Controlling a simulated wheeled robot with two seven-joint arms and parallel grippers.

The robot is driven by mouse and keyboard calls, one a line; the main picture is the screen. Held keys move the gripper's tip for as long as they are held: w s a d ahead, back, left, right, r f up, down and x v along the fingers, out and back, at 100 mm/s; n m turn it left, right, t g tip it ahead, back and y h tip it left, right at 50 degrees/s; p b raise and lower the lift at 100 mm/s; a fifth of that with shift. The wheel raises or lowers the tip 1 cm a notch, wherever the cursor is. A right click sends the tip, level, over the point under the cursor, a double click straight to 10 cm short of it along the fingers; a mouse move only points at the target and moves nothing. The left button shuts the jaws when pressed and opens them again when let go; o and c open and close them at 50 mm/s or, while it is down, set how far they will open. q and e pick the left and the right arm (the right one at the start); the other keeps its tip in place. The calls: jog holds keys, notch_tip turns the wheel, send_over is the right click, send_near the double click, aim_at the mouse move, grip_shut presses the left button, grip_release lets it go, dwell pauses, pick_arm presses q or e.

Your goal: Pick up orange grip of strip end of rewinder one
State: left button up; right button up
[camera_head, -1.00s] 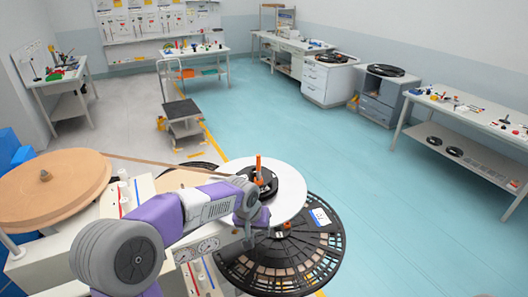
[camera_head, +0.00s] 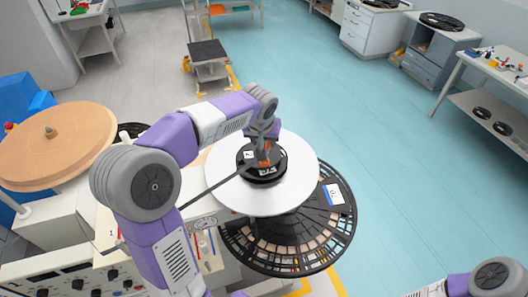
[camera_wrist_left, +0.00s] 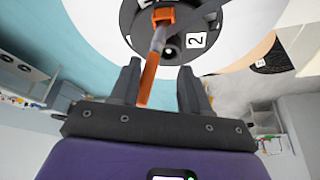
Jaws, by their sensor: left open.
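The orange grip (camera_head: 264,158) stands on a black hub (camera_head: 267,171) in the middle of a white disc (camera_head: 298,178). The hub carries a white label that reads 2. My left gripper (camera_head: 264,143) is over the hub, pointing down at the orange grip and partly covering it. In the left wrist view the fingers are apart (camera_wrist_left: 158,90), and the orange grip (camera_wrist_left: 149,78) runs into the gap between them, nearer one finger. I cannot tell whether it touches that finger. The hub (camera_wrist_left: 130,22) lies beyond. A dark strip (camera_head: 212,187) reaches the hub. My right gripper is out of view.
A large black slotted reel (camera_head: 333,227) lies below the disc. A tan round reel (camera_head: 60,150) is at the left, and a machine panel (camera_head: 80,283) with knobs is at the lower left. A cart (camera_head: 209,58) stands behind. The teal floor at right is clear.

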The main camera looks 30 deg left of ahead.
pick_arm(q)
jog(key=shift+w+f, duration=0.2)
jog(key=shift+f, duration=0.05)
jog(key=shift+s, duration=0.1)
grip_shut()
jog(key=shift+r, duration=0.1)
